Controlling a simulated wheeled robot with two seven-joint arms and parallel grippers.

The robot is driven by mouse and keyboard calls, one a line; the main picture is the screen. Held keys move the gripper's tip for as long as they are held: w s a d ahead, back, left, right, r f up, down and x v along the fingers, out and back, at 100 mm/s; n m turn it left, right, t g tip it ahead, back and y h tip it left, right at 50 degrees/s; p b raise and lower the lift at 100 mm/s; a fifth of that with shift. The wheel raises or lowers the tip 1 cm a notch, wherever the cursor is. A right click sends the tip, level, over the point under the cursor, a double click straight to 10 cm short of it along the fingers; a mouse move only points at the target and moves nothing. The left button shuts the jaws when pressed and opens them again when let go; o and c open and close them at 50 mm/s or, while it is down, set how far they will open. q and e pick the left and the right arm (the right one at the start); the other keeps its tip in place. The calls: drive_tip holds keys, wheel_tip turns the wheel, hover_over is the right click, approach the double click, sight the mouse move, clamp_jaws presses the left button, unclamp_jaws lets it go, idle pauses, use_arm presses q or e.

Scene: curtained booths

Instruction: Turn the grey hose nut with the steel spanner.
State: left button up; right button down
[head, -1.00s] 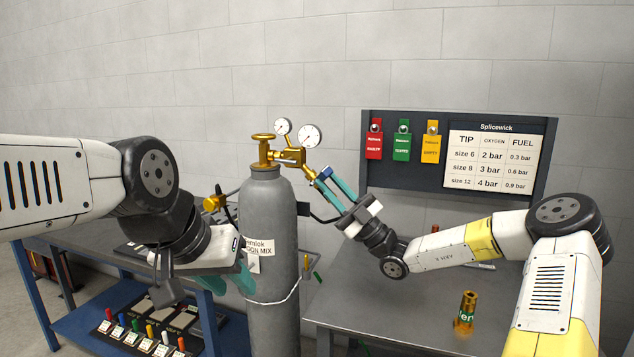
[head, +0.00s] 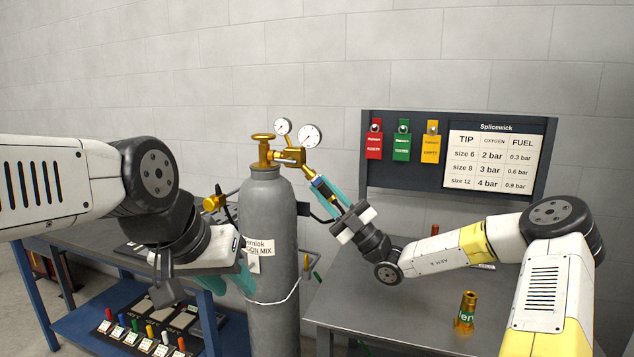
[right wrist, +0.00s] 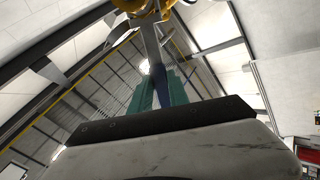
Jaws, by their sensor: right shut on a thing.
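My right gripper (head: 326,190) is shut on the steel spanner, just below the brass regulator (head: 290,157) on the grey cylinder. In the right wrist view the spanner (right wrist: 157,78) rises from between the teal fingers, with a dark blue part at the grip. Its upper end reaches the brass fittings (right wrist: 146,8); whether it sits around the nut I cannot tell. The grey hose nut is not clearly visible, hidden or too small near the regulator's outlet. My left gripper (head: 228,284) is low beside the cylinder; its fingers are partly hidden and their opening is unclear.
The grey cylinder (head: 270,220) stands between my arms, with two gauges on top. A board (head: 450,195) with coloured tags and a chart stands behind the grey bench (head: 400,320). A brass fitting (head: 467,303) stands on that bench. A blue trolley (head: 70,325) is at left.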

drive_tip(key=shift+f, duration=0.1)
drive_tip(key=shift+s+a+f+n, duration=0.1)
drive_tip(key=shift+a+f+n, duration=0.45)
drive_tip(key=shift+n, duration=0.35)
drive_tip(key=shift+a, duration=0.1)
drive_tip(key=shift+a+f+n, duration=0.45)
drive_tip(key=shift+a+n, duration=0.1)
drive_tip(key=shift+n, duration=0.35)
drive_tip(key=shift+d+r, duration=0.15)
drive_tip(key=shift+d, duration=0.05)
idle(0.3)
drive_tip(key=shift+s+a+r, duration=0.1)
drive_tip(key=shift+s+a, duration=0.05)
drive_tip(key=shift+s, duration=0.6)
drive_tip(key=shift+s+a+r, duration=0.1)
drive_tip(key=shift+s+a, duration=0.1)
drive_tip(key=shift+s, duration=0.5)
drive_tip(key=shift+s+a+r, duration=0.1)
drive_tip(key=shift+s+a, duration=0.05)
drive_tip(key=shift+s, duration=0.6)
drive_tip(key=shift+d+r+m, duration=0.35)
drive_tip(key=shift+d+m, duration=0.05)
drive_tip(key=shift+m, duration=0.2)
